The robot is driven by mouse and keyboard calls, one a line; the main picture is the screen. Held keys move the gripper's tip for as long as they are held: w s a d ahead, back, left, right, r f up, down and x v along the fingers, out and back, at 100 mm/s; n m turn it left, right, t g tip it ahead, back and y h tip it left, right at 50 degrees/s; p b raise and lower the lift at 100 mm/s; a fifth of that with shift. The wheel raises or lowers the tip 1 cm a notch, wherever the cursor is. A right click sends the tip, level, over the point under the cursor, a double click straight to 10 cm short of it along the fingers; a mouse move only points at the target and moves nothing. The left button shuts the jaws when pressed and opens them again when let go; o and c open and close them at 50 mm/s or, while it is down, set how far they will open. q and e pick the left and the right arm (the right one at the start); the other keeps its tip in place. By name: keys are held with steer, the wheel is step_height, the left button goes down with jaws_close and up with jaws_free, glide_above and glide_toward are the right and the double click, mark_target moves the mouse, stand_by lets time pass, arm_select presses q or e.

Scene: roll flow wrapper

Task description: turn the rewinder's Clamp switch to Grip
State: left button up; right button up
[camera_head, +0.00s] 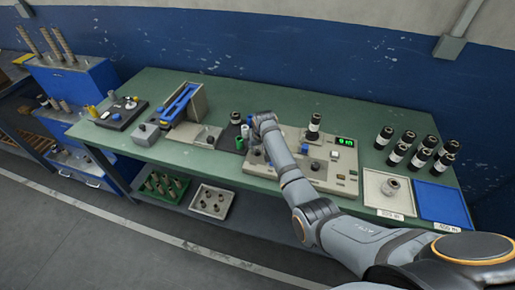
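The rewinder (318,153) looks like the beige panel unit at the right of the green workbench. It has a lit green display (345,142) and several small dark knobs and buttons. A dark spool with a white band (314,123) stands upright on it. The labels are too small to read, so I cannot tell which control is the Clamp switch or how it is set. My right gripper (255,134) is at the panel's left end, its fingers mostly hidden by my own wrist; I cannot tell whether it touches anything. My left gripper is not in view.
Several dark bottles (408,145) stand at the bench's right, behind a white tray (383,196) and a blue tray (441,202). A blue-and-grey device (182,101) stands left of my gripper. The bench's back strip (270,98) is mostly clear.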

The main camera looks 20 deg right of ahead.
mark_target(257, 151)
steer(key=shift+x, duration=1.15)
jaws_close()
